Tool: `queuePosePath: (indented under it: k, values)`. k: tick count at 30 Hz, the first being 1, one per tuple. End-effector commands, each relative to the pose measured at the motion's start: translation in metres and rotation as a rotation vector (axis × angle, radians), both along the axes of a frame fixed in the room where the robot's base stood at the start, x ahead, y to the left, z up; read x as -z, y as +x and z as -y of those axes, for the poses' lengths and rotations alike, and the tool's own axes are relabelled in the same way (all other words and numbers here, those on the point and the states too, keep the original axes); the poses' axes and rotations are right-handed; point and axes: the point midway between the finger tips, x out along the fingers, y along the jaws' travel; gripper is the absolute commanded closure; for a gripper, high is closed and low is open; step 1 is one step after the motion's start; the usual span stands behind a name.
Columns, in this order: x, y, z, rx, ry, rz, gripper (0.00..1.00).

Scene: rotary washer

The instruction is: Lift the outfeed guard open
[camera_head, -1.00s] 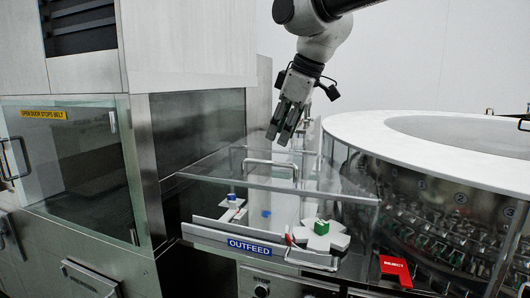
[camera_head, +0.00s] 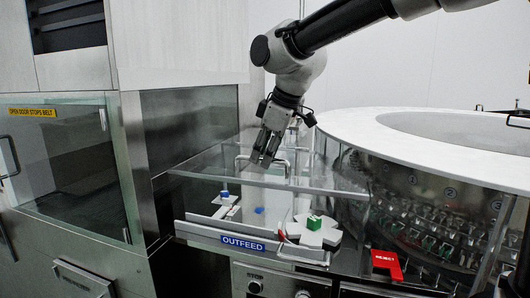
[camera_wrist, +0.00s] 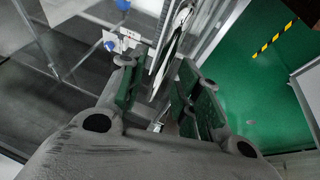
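The outfeed guard (camera_head: 318,188) is a clear panel lying roughly level over the outfeed, behind the blue OUTFEED label (camera_head: 243,243) in the head view. A metal bar handle (camera_head: 287,166) stands on it. My gripper (camera_head: 262,163) points down at this handle and overlaps it in the head view; contact cannot be told. In the wrist view my gripper (camera_wrist: 158,100) has its two green-padded fingers apart, with a pale metal bar (camera_wrist: 170,45) running toward the gap between them. Nothing is seen clamped.
Under the guard are a white star-shaped wheel with a green block (camera_head: 314,223) and a small blue-topped part (camera_head: 224,194). The round washer (camera_head: 440,128) stands right, with a red REJECT tag (camera_head: 387,262) in front. A glass-doored cabinet (camera_head: 75,165) stands left.

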Motion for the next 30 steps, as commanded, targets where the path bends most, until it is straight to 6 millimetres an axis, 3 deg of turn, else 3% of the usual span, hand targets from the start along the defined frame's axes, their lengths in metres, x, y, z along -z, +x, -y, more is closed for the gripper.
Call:
queuePosePath:
  k: [1, 5, 17, 30]
  values:
    - [0.0, 0.0, 0.0, 0.0, 0.0, 0.0, 0.77]
    - [0.0, 0.0, 0.0, 0.0, 0.0, 0.0, 1.0]
    - [-0.006, 0.003, 0.001, 0.005, 0.005, -0.017, 1.0]
    - [-0.047, 0.019, 0.006, 0.009, 0.06, -0.164, 1.0]
